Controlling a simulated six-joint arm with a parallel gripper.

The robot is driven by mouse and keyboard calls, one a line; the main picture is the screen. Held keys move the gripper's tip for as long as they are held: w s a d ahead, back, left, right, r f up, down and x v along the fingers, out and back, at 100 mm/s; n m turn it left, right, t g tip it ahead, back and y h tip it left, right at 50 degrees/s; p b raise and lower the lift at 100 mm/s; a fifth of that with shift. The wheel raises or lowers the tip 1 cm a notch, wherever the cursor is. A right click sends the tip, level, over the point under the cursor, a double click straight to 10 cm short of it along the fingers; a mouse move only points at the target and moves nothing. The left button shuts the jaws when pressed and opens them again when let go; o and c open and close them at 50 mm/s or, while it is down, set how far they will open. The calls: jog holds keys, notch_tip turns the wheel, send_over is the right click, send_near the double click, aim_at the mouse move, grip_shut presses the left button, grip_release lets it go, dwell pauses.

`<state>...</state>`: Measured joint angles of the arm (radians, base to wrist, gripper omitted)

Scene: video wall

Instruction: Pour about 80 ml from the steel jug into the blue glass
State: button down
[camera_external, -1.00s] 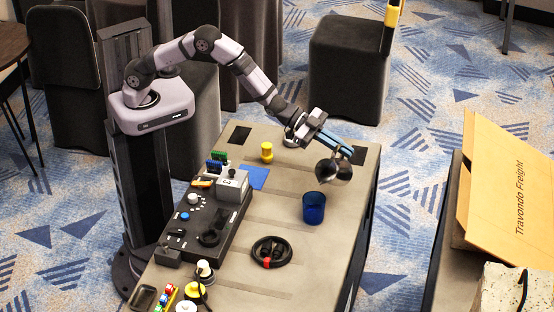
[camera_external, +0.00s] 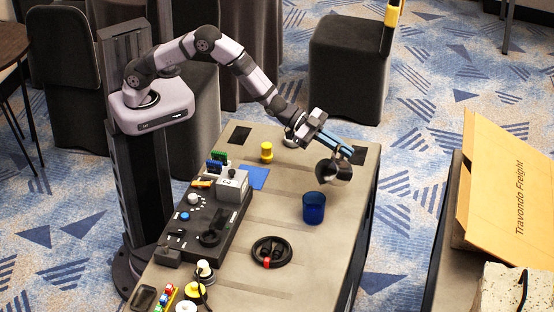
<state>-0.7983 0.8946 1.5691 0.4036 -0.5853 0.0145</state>
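The blue glass (camera_external: 314,208) stands upright on the right part of the table. No stream of liquid is visible, and the liquid levels in jug and glass cannot be seen.
A dark control panel (camera_external: 205,225) with a grey box (camera_external: 232,185) fills the table's left side. A yellow object (camera_external: 266,152) stands farther back. The table around the glass is clear.

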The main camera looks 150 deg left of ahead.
jog(key=shift+a, duration=0.1)
jog(key=shift+s+a+f+n+h+p, duration=0.2)
jog(key=shift+a+f+n+h+p, duration=0.15)
jog(key=shift+f+n+p, duration=0.3)
jog(key=shift+s+a+f+n+h+p, duration=0.15)
jog(key=shift+a+f+n+h+p, duration=0.2)
jog(key=shift+f, duration=0.4)
jog(key=shift+s+a+f+n+t+h+b, duration=0.15)
jog(key=shift+s+a+f+n+t+h, duration=0.1)
jog(key=shift+a+f+n, duration=0.5)
jog(key=shift+s+a+f+n+t+h+b, duration=0.1)
jog(key=shift+s+a+f+n+t+h, duration=0.2)
jog(key=shift+f, duration=0.8)
jog(key=shift+s+a+f+n+t+h+b, duration=0.15)
jog(key=shift+a+f+n, duration=0.45)
jog(key=shift+f, duration=0.3)
jog(key=shift+s+a+f+n+t+h+b, duration=0.15)
jog(key=shift+a+f+n+h+b, duration=0.3)
jog(key=shift+f+b, duration=0.4)
jog(key=shift+s+a+f+n+t+h+b, duration=0.2)
jog(key=shift+f+n+b, duration=0.3)
jog(key=shift+b, duration=0.5)
jog(key=shift+w, duration=0.1)
jog(key=shift+a, duration=0.15)
